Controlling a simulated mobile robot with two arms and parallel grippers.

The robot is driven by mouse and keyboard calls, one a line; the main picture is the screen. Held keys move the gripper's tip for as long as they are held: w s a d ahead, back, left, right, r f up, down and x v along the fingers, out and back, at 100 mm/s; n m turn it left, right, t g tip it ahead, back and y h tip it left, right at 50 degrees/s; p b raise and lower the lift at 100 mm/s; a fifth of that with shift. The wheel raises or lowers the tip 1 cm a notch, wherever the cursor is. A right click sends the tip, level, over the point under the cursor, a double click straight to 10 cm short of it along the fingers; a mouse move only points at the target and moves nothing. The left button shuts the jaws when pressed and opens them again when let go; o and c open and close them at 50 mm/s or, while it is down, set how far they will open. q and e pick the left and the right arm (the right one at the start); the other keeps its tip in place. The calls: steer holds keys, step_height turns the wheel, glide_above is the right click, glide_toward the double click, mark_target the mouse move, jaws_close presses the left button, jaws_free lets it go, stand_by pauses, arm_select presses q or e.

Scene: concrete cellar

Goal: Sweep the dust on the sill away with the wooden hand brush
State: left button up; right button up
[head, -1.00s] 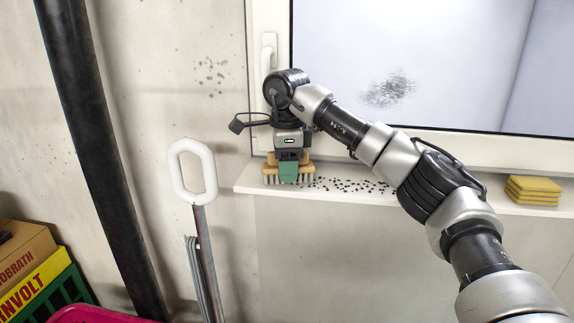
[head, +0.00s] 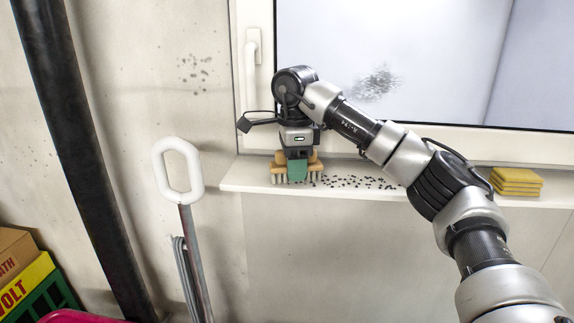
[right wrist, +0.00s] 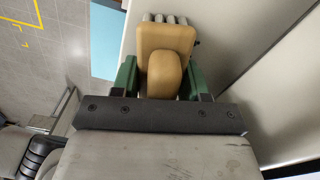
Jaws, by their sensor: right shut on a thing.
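The wooden hand brush (head: 314,165) stands bristles-down on the pale window sill (head: 245,180), near its left end. My right gripper (head: 297,171) is shut on it from above, its green fingers around the wood. In the right wrist view the brush (right wrist: 165,45) has a tan wooden body with pale bristles at its far end, between the fingers of my right gripper (right wrist: 163,78). Dark dust specks (head: 355,182) lie scattered on the sill just right of the brush. My forearm may hide part of them. My left gripper is in no view.
Yellow sponges (head: 517,181) are stacked on the sill's right part. A window (head: 420,60) with a handle (head: 253,48) rises behind. A white loop handle (head: 178,170) on a pole stands left of the sill. A dark pipe (head: 82,150) and boxes (head: 20,275) are farther left.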

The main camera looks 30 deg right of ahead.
mark_target(322, 164)
steer(key=shift+s+d, duration=0.5)
steer(key=shift+d, duration=0.15)
steer(key=shift+s+d, duration=0.45)
steer(key=shift+d, duration=0.2)
steer(key=shift+s+d, duration=0.75)
steer(key=shift+d, duration=0.25)
steer(key=shift+s+d+f, duration=0.15)
steer(key=shift+s+d, duration=0.7)
steer(key=shift+d, duration=0.1)
steer(key=shift+s+d+r+p, duration=0.1)
steer(key=shift+s+d+p, duration=0.15)
steer(key=shift+s+d, duration=0.6)
steer(key=shift+s+d+r+p, duration=0.1)
steer(key=shift+s+d+p, duration=0.2)
steer(key=shift+s+d, duration=0.6)
steer(key=shift+s+d+p, duration=0.25)
steer(key=shift+s+d, duration=0.15)
steer(key=shift+d, duration=0.85)
steer(key=shift+s+d+f, duration=0.1)
steer(key=shift+s+d, duration=0.7)
steer(key=shift+d, duration=0.25)
steer(key=shift+s+d, duration=0.8)
steer(key=shift+d, duration=0.25)
steer(key=shift+s+d, duration=0.95)
steer(key=shift+d, duration=0.3)
steer(key=shift+s+d, duration=0.9)
steer(key=shift+d, duration=0.35)
steer(key=shift+w+a, duration=0.1)
